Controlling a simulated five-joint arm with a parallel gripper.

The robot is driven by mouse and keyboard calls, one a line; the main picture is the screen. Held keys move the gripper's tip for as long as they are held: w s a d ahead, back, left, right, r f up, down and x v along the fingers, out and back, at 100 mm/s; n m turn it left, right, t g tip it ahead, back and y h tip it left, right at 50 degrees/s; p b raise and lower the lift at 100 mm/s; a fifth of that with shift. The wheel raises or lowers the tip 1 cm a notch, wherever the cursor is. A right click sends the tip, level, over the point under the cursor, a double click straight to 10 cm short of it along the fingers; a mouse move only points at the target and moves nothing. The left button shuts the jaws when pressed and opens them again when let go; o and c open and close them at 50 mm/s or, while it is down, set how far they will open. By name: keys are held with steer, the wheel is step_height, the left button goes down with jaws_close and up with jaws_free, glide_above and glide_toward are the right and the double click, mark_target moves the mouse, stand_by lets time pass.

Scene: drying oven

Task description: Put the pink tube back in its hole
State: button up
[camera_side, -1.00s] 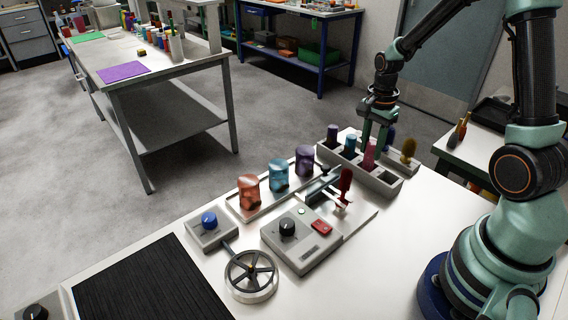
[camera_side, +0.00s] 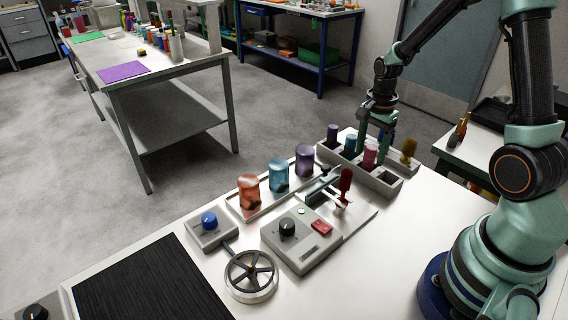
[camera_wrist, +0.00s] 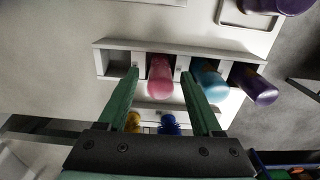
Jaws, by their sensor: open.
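The pink tube (camera_side: 370,156) stands in a hole of the grey rack (camera_side: 374,180), between the teal tube (camera_side: 351,143) and an empty hole at the near end. It also shows in the wrist view (camera_wrist: 160,78), with its lower part hidden in the rack. My gripper (camera_side: 374,153) is open, with one finger on each side of the pink tube. In the wrist view my gripper (camera_wrist: 160,74) shows a gap between each finger and the tube.
A purple tube (camera_side: 332,133) stands at the rack's far end. Yellow (camera_wrist: 133,121) and blue (camera_wrist: 169,124) things stand close beside the rack. A device with a red-handled lever (camera_side: 345,180) and several coloured cylinders stand to the left.

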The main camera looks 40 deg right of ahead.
step_height(320, 180, up, 12)
steer(key=s+a+r+n+t, duration=0.2)
steer(key=s+a+r+n, duration=0.1)
steer(key=a+n, duration=0.4)
steer(key=s+a+r+n+t, duration=0.3)
steer(key=a+n, duration=0.4)
steer(key=n, duration=0.4)
steer(key=shift+a+r+t, duration=0.2)
steer(key=shift+r+t, duration=0.1)
steer(key=shift+r, duration=0.1)
